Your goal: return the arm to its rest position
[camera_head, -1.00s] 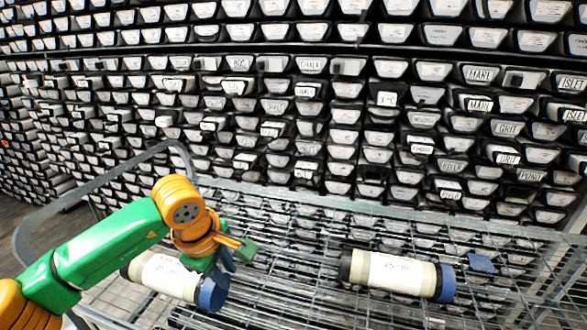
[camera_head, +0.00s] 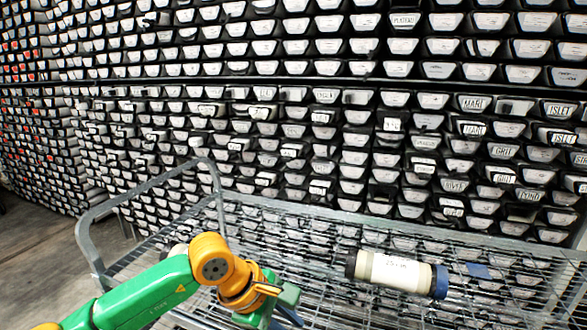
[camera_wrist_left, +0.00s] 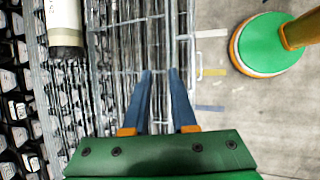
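My left arm comes in from the left in the head view. Its gripper (camera_head: 287,318) is low over the wire cart, with the fingers partly cut off by the bottom edge. In the left wrist view the two blue fingers (camera_wrist_left: 160,72) are apart, with nothing between them, so the gripper is open and empty. Below them are bare wires and floor. My right arm and gripper are not in view.
A white core liner with a blue end cap (camera_head: 395,272) lies on the wire cart (camera_head: 330,240). Another liner (camera_head: 176,250) is mostly hidden behind my left arm. Tray racks stand close behind. Open floor (camera_head: 40,250) lies at left.

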